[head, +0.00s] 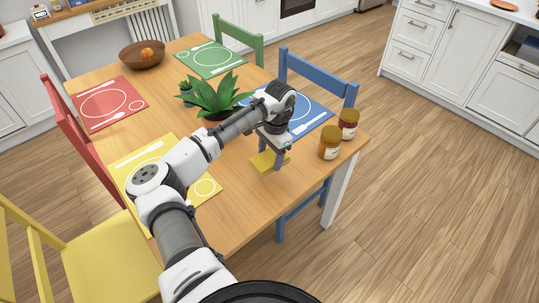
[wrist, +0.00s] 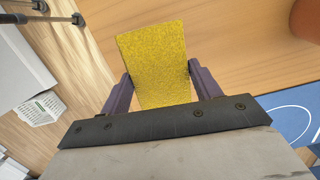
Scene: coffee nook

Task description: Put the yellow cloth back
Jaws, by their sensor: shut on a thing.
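The yellow cloth (head: 264,162) is a small flat yellow piece between the fingers of my gripper (head: 271,160), over the near right part of the wooden table. In the wrist view the yellow cloth (wrist: 154,65) sticks out beyond both purple-grey fingers of my gripper (wrist: 160,90), which close on its sides. Whether the cloth touches the tabletop or is a little above it, I cannot tell.
Two jars (head: 330,143) (head: 348,124) stand right of my gripper at the table (head: 240,209) edge. A potted plant (head: 216,96) stands behind my arm. Blue (head: 315,112), yellow (head: 130,173), red (head: 88,105) and green (head: 207,60) placemats lie around the table. Bare wood lies in front of my gripper.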

